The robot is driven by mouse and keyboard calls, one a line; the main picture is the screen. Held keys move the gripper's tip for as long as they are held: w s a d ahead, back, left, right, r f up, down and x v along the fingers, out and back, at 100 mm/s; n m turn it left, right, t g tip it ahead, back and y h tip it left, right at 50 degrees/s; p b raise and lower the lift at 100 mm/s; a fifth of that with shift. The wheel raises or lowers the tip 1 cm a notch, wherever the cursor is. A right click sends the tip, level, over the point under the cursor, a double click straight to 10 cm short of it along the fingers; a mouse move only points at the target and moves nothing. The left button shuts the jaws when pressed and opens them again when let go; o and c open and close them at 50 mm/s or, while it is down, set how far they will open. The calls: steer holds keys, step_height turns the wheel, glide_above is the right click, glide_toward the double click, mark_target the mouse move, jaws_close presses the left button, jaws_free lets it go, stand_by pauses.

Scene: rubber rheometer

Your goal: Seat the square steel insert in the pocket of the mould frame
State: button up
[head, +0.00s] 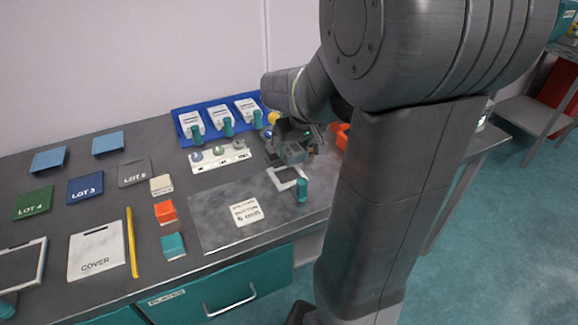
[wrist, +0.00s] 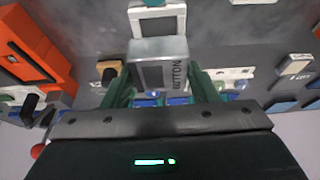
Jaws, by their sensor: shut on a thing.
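My gripper (wrist: 160,82) is shut on a silver-grey square steel insert (wrist: 172,47), which has a dark face area and the word BUTTON on it. Its two green fingers hold it from the sides. The mould frame (wrist: 177,20) is a white square frame with a dark pocket, just beyond the insert in the wrist view. In the head view the mould frame (head: 276,182) lies on a grey mat, with a teal handle (head: 302,190) at its near right corner. My gripper (head: 291,150) is just behind the frame there. The insert appears above the bench and apart from the pocket.
A blue tray (head: 181,108) with several white pieces stands at the back. A white rack (head: 205,164) is left of my gripper. Orange (head: 165,212) and teal (head: 173,246) blocks and a yellow rod (head: 131,243) lie left. The mat (head: 215,200) is partly clear around a white label card (head: 246,211).

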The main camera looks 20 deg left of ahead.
step_height(320, 180, down, 8)
steer(key=shift+f, duration=0.25)
steer(key=w+a, duration=0.1)
steer(key=w+a+f+p, duration=0.1)
steer(key=a, duration=0.1)
steer(key=shift+w, duration=0.35)
steer(key=shift+s+d+f, duration=0.1)
steer(key=shift+s+f, duration=0.05)
steer(key=shift+f, duration=0.1)
steer(key=shift+c, duration=1.2)
steer(key=o, duration=1.4)
steer(key=shift+f, duration=0.1)
steer(key=shift+r, duration=0.55)
steer(key=v, duration=1.1)
steer(key=shift+d+r, duration=0.1)
